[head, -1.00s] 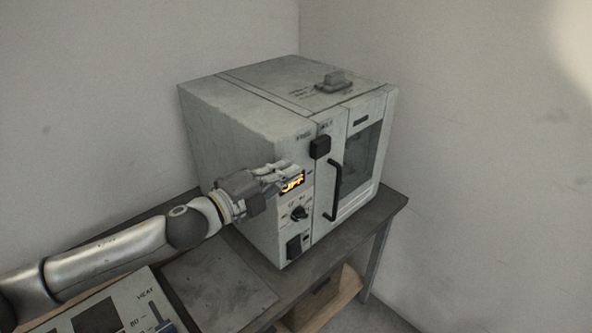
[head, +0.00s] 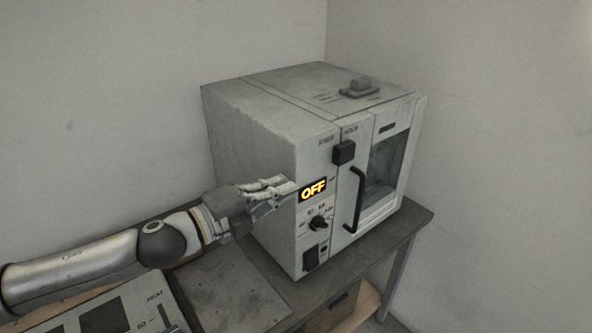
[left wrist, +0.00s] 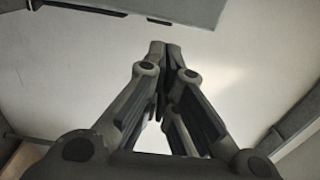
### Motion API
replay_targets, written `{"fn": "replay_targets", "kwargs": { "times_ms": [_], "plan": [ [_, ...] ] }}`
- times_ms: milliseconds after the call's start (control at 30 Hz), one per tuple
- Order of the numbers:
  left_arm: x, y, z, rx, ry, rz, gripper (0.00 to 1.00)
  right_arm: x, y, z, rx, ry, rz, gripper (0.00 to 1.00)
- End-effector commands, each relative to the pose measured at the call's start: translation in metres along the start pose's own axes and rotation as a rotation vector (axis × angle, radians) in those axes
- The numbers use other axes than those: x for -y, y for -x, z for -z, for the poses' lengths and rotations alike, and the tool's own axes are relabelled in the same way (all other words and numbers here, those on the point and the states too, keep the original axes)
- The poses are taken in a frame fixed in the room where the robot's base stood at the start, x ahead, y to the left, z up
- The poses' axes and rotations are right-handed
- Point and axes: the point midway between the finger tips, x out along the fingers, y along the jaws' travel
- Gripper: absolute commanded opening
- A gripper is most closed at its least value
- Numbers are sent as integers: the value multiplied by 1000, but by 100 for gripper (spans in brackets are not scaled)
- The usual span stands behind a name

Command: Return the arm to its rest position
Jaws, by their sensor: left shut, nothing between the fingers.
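My left arm (head: 100,262) reaches in from the left in the head view. Its gripper (head: 290,187) is shut and empty, in front of the left part of the grey cabinet's front, just left of the lit display. I cannot tell whether the fingertips touch the cabinet. In the left wrist view the two fingers (left wrist: 165,48) meet at their tips, with nothing between them. My right gripper is not in view.
The grey cabinet (head: 250,118) stands on a dark table (head: 415,222) near the corner. Its display (head: 313,190) reads OFF, above a black knob (head: 318,223). A black handle (head: 355,200) is on the front. A panel with a slider (head: 100,315) lies at lower left.

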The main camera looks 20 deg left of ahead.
Motion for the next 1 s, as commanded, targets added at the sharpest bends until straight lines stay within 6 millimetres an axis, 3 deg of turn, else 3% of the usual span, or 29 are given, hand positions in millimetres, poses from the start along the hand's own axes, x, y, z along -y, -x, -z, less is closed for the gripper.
{"fn": "replay_targets", "kwargs": {
  "times_ms": [167,267,467,567,800,1000],
  "plan": [
    [-8,-3,4,21,54,0,0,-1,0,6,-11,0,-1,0],
    [-25,-6,12,80,179,-7,0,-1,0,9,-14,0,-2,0],
    [-92,8,20,332,586,-78,0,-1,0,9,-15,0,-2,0],
    [-135,31,24,494,796,-146,0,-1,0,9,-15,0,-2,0],
    [-240,122,56,910,1236,-370,0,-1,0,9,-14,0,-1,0],
    [-291,195,97,1181,1461,-541,0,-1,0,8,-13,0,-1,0]
  ]
}}
